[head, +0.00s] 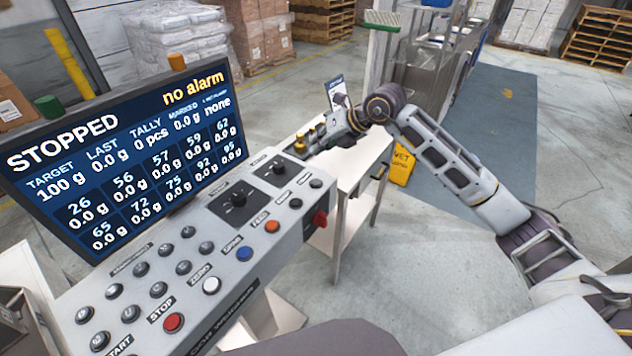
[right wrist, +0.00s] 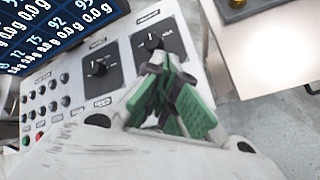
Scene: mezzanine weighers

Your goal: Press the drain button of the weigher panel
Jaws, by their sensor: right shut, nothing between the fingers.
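The weigher panel (head: 205,235) is a grey slanted console below a screen reading STOPPED and "no alarm". Its blue button (head: 244,253) has a small label that looks like DRAIN, though it is blurred. A white button (head: 211,285) and an orange button (head: 272,226) flank it. My right gripper (head: 352,120) is beyond the panel's far right end, apart from the buttons. In the right wrist view its green-padded fingers (right wrist: 178,104) are together and empty, and they cover part of the panel (right wrist: 120,60). My left gripper is not in view.
A red STOP button (head: 173,322) and two black knobs (head: 238,199) are also on the panel. A red switch (head: 320,219) sticks out at its right end. A white side table (head: 352,165) holds small yellowish items. A yellow wet-floor sign (head: 402,165) stands behind.

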